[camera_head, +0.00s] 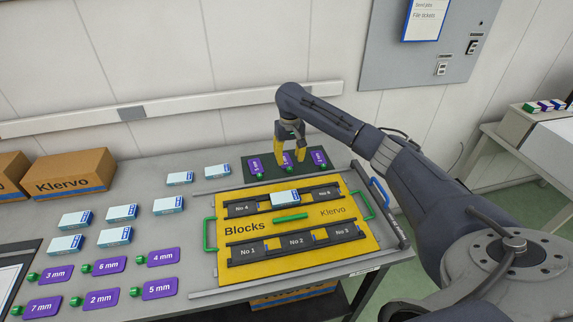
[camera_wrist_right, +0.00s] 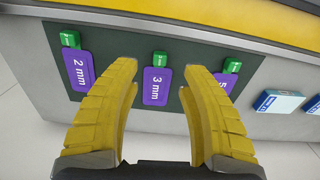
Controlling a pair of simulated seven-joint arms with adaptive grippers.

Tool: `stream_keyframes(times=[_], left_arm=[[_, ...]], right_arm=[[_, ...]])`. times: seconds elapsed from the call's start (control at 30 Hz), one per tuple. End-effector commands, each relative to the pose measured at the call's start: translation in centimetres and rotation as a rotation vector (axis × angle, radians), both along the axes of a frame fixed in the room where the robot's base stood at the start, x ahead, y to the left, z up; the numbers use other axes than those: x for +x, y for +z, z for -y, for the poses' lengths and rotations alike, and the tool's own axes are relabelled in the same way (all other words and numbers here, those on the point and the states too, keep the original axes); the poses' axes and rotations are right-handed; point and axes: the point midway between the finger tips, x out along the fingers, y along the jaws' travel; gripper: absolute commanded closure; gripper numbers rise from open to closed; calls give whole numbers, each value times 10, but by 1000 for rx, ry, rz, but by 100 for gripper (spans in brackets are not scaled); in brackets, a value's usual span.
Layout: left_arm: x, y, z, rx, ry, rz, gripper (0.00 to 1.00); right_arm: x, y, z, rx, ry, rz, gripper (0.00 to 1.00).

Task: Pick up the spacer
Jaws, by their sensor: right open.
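My right gripper (camera_head: 291,160) is open and points down above the dark green mat (camera_wrist_right: 112,46) at the back of the table. In the right wrist view, a purple spacer labelled 3 mm (camera_wrist_right: 155,88), with a green knob, lies on the mat between the open yellow fingers (camera_wrist_right: 160,70). The fingers show on either side of it, with no visible contact. The purple 2 mm spacer (camera_wrist_right: 77,69) lies to its left. Another purple spacer (camera_wrist_right: 226,82) lies to its right, partly hidden by a finger. My left gripper is out of view.
The yellow Blocks tray (camera_head: 290,236) with green handles stands in front of the mat. One white-and-blue box (camera_head: 285,198) sits in its back row. Several more boxes (camera_head: 121,212) and purple spacers (camera_head: 101,299) lie to the left. Klervo cartons (camera_head: 72,176) stand at the far left.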

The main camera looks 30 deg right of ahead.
Motion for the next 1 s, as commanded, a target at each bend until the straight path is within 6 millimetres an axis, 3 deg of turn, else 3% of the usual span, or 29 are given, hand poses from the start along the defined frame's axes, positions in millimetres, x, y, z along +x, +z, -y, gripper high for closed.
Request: stream_keyframes(times=[0.43, 0.87, 1.0], left_arm=[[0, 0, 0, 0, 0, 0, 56], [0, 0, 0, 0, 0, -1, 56], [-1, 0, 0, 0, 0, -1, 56]], right_arm=[[1, -46, 1, 1, -2, -2, 56], [1, -52, 1, 0, -1, 0, 56], [1, -52, 1, 0, -1, 0, 72]])
